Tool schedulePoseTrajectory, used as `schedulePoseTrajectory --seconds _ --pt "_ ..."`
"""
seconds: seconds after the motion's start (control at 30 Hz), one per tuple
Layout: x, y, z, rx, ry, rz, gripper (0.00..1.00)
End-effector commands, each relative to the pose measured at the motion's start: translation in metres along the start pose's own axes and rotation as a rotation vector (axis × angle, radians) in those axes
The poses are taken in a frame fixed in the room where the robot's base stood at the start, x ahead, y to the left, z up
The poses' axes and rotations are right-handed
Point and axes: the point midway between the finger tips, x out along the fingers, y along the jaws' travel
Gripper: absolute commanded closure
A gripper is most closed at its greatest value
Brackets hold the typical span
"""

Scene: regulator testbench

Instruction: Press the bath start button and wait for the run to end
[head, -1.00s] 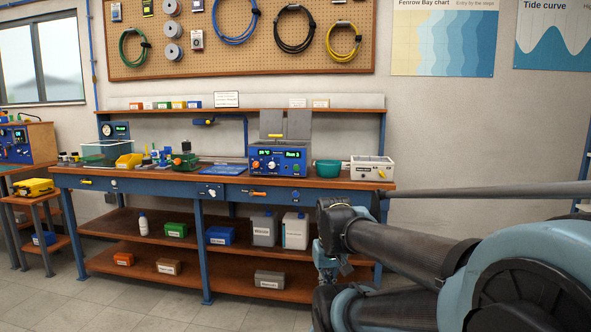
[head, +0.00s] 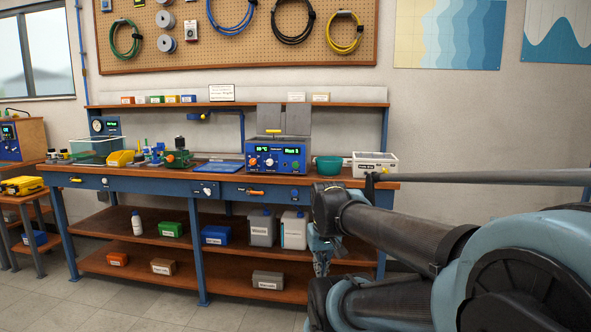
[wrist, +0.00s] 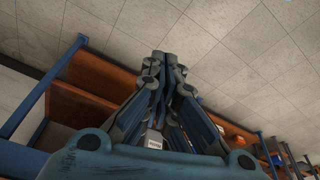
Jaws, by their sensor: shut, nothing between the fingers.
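The bath (head: 279,157) is a blue unit with green displays, knobs and a grey upright lid behind it, standing on the workbench right of centre. Which of its small controls is the start button is too small to tell. My gripper (head: 321,266) hangs low in front of the bench's right part, below the worktop and well apart from the bath. In the wrist view my gripper (wrist: 165,58) has its fingers together, empty, with floor tiles and the bench's shelves beyond.
The workbench (head: 130,179) carries a glass tank (head: 94,149), a yellow bin (head: 121,158), a green vise (head: 178,156), a teal bowl (head: 328,166) and a white box (head: 374,163). Lower shelves hold jugs and boxes. A side table (head: 20,197) stands left. Floor in front is clear.

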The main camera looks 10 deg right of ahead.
Motion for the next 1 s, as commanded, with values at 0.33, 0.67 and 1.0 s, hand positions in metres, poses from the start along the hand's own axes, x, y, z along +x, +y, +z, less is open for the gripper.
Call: schedulePoseTrajectory --seconds 0.33,0.67,1.0 --pt "-0.04 0.002 -0.134 -0.08 0.158 0.013 1.0" --pt "-0.057 0.005 -0.271 -0.158 0.313 0.039 1.0" --pt "-0.054 0.008 -0.411 -0.236 0.47 0.076 1.0"
